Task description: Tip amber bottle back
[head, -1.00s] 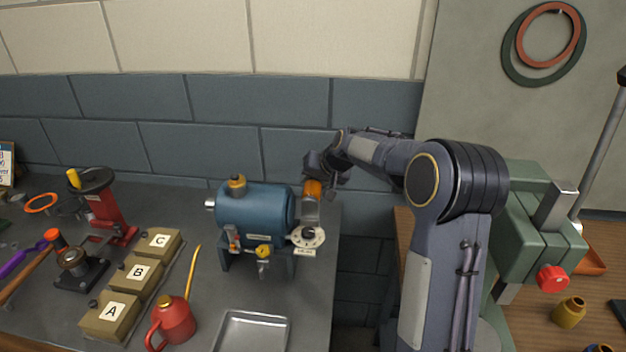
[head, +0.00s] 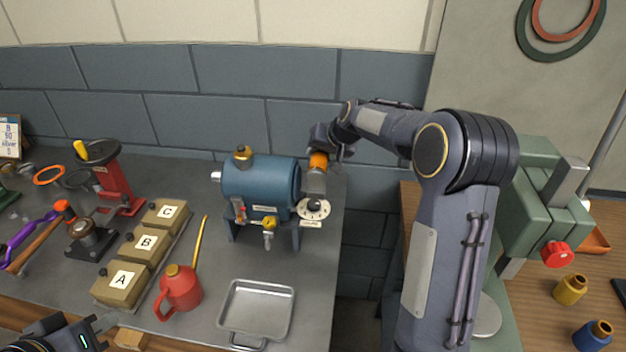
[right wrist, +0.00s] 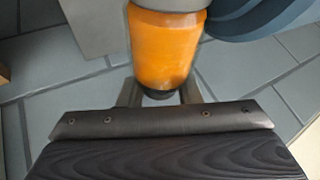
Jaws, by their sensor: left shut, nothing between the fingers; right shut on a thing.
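The amber bottle (head: 318,161) is at the right end of the blue casing (head: 262,182), above a pale round dial (head: 313,208). A grey part (head: 315,183) sits directly below the bottle. My right gripper (head: 326,150) is shut on the bottle; its fingers are partly hidden in the head view. In the right wrist view the amber bottle (right wrist: 166,48) lies between the finger bases (right wrist: 160,95), with grey at its far end. My left gripper (head: 104,323) is shut and empty at the lower left, near the table's front edge.
A metal tray (head: 226,318), a red oil can (head: 181,290) and boxes lettered A (head: 118,286), B (head: 145,246) and C (head: 165,215) stand in front and left of the casing. A red stand (head: 118,180) is behind the boxes. A gap separates this table from the right bench.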

